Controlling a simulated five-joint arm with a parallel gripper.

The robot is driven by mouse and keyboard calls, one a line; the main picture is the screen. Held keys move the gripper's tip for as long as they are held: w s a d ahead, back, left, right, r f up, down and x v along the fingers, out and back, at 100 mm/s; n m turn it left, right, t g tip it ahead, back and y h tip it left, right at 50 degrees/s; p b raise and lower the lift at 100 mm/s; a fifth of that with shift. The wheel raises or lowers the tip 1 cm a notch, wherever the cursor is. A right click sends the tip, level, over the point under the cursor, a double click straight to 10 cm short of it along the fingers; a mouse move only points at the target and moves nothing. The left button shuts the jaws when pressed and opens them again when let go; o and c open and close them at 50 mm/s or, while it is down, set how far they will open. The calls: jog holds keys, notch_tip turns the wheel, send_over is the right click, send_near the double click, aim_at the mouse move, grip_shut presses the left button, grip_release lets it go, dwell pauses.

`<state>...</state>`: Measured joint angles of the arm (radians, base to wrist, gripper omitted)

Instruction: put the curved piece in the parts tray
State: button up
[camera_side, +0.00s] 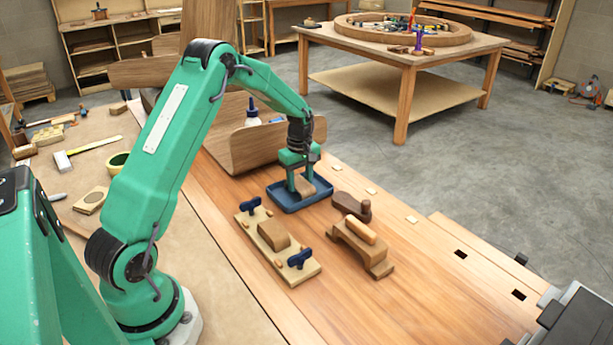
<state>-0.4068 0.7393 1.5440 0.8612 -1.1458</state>
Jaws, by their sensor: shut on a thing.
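My gripper (299,177) points down over the blue parts tray (290,207) on the wooden bench. It is shut on the curved piece (305,187), a small tan-brown bent piece of wood. The piece is inside the tray's outline, low down. I cannot tell whether it touches the tray floor. The gripper hides part of the piece and the tray's back part.
In front of the tray stands a wooden form with blue clamps (273,236).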

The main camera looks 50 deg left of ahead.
aim_at(300, 183)
jog(key=shift+f, duration=0.1)
jog(key=o, duration=1)
jog(key=shift+c, duration=0.2)
notch_tip(300, 183, up, 12)
dwell(0.8)
